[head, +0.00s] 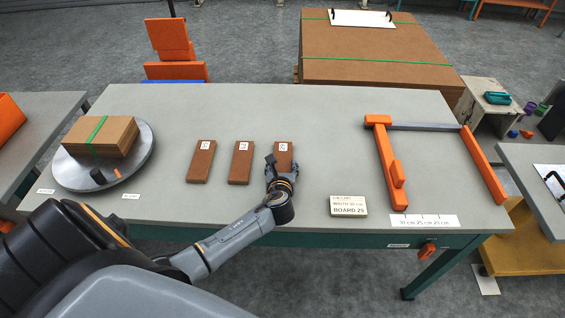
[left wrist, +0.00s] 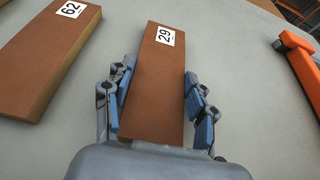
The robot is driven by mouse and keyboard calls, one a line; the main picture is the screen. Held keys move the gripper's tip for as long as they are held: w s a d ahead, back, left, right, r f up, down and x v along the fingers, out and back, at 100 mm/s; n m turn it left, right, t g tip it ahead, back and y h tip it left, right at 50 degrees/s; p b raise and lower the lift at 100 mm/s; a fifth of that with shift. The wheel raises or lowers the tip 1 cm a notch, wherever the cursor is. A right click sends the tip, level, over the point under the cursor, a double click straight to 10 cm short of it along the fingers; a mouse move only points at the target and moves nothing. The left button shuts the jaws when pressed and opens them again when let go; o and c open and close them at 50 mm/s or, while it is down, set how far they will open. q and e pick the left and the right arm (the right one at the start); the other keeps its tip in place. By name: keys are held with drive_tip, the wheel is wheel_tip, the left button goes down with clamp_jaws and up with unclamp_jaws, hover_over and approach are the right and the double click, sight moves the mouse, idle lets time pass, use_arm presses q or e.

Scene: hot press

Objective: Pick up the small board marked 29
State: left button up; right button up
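The small brown board marked 29 (left wrist: 155,85) lies flat on the grey table, its white label at the far end. In the head view it is the rightmost of three small boards (head: 284,150), its near part hidden by my left gripper (head: 277,173). In the left wrist view my left gripper (left wrist: 158,100) has its blue finger pads on both sides of the board. The pads look spread, with a narrow gap on the left; the right pad is very close to the board or touching it. My right gripper is not in view.
A board marked 62 (left wrist: 45,55) lies just left; another board (head: 201,161) lies beyond it. An orange frame (head: 384,150) stands right, with a "BOARD 29" card (head: 348,206) near the front edge. A round plate (head: 145,150) with stacked boards is at left.

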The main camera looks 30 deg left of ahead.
use_arm(q)
drive_tip(key=shift+c, duration=0.9)
